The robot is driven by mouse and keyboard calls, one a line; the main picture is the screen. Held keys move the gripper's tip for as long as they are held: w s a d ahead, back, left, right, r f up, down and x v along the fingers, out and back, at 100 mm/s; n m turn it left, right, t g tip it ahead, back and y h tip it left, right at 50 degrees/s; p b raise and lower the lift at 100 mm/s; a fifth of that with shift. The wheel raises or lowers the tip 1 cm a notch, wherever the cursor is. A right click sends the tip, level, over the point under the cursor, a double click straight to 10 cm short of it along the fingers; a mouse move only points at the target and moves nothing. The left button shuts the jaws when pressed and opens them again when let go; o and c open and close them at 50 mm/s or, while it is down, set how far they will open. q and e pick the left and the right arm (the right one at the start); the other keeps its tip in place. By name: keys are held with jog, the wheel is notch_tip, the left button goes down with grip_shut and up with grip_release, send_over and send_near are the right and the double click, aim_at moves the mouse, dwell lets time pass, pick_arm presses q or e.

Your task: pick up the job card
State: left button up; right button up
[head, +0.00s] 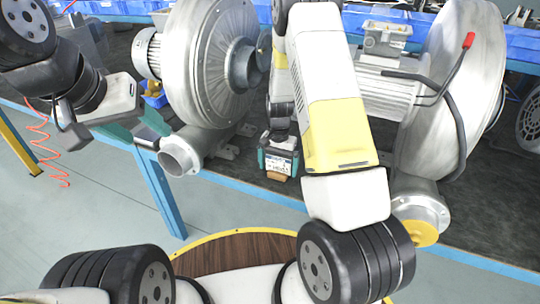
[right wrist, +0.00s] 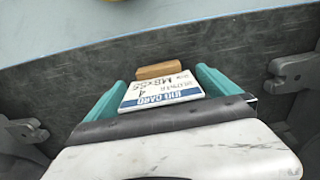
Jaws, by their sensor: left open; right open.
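The job card (right wrist: 162,91) is white with a blue band and printed text, upside down in the right wrist view. It lies between the two teal fingers of my right gripper (right wrist: 162,88), which is open. I cannot tell whether either finger touches the card. In the head view the card (head: 280,166) shows small between the fingers of my right gripper (head: 279,163), near the bench's front edge. A small brown wooden-looking block (right wrist: 158,69) sits right at the card's far edge. My left gripper (head: 137,129) is open and empty, at the left by the bench edge.
A large grey blower (head: 208,60) with an outlet pipe (head: 182,153) stands left of my right arm. A second blower (head: 460,80) with a red-tipped cable and a yellow-capped outlet (head: 418,230) stands right. Blue bins (head: 410,40) line the back. The dark bench top (head: 480,200) has a blue front edge.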

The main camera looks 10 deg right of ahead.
jog(key=c, duration=1.2)
